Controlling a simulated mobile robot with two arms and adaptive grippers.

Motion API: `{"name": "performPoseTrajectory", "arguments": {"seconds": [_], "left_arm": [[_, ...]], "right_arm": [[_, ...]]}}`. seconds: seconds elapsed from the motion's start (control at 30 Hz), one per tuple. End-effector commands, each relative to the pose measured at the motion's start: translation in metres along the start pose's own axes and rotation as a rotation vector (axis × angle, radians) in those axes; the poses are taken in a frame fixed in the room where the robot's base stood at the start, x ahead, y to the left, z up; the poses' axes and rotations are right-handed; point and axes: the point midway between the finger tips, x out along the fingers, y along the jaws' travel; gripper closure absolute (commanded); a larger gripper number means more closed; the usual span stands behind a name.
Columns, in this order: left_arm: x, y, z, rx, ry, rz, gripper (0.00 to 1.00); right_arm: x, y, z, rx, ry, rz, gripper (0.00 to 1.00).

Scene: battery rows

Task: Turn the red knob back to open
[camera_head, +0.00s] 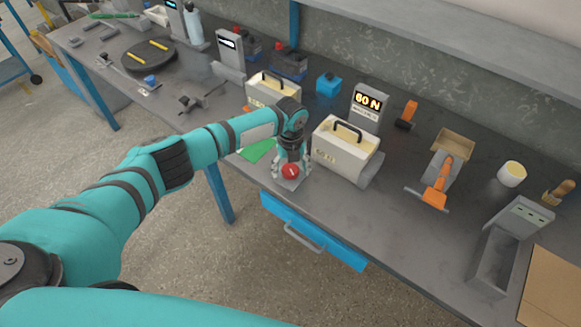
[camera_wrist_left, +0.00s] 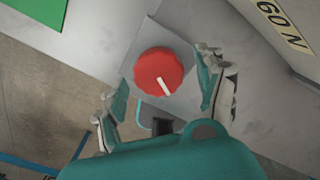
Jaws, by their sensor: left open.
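The red knob (camera_head: 290,171) sits on a small grey plate near the front edge of the workbench. In the left wrist view the knob (camera_wrist_left: 159,72) is round with a scalloped rim and a white pointer line, which points toward the lower right of that picture. My left gripper (camera_head: 291,166) is over the knob from above. In the left wrist view my left gripper (camera_wrist_left: 160,95) is open, with one finger on each side of the knob and visible gaps. The fingers do not appear to touch it. My right gripper is not in view.
Another cream box (camera_head: 272,90) is behind my left gripper. A green sheet (camera_head: 258,150) lies left. A blue drawer (camera_head: 312,232) is below the bench edge.

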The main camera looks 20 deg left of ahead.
Motion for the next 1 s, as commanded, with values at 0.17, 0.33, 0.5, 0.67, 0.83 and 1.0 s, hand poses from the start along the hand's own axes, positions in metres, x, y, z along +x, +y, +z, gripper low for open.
{"name": "performPoseTrajectory", "arguments": {"seconds": [0.17, 0.33, 0.5, 0.67, 0.83, 1.0], "left_arm": [[0.0018, 0.0000, -0.0002, 0.001, 0.000, 0.000, 0.28], [0.0017, 0.0001, -0.0002, 0.000, 0.000, 0.000, 0.37], [0.0015, 0.0002, -0.0001, 0.000, 0.000, 0.000, 0.59], [0.0014, 0.0001, -0.0001, 0.000, 0.000, 0.000, 0.80], [0.0013, 0.0001, -0.0001, -0.004, 0.000, 0.000, 0.84], [0.0014, -0.0002, -0.0005, -0.039, 0.001, 0.000, 0.84]], "right_arm": [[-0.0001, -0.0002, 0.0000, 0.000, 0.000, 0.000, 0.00], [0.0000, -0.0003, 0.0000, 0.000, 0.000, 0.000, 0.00], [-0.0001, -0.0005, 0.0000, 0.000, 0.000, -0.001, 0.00], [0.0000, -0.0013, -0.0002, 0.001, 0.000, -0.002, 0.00], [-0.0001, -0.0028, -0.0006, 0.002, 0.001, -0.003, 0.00], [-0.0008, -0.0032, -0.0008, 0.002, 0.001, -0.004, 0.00]]}}
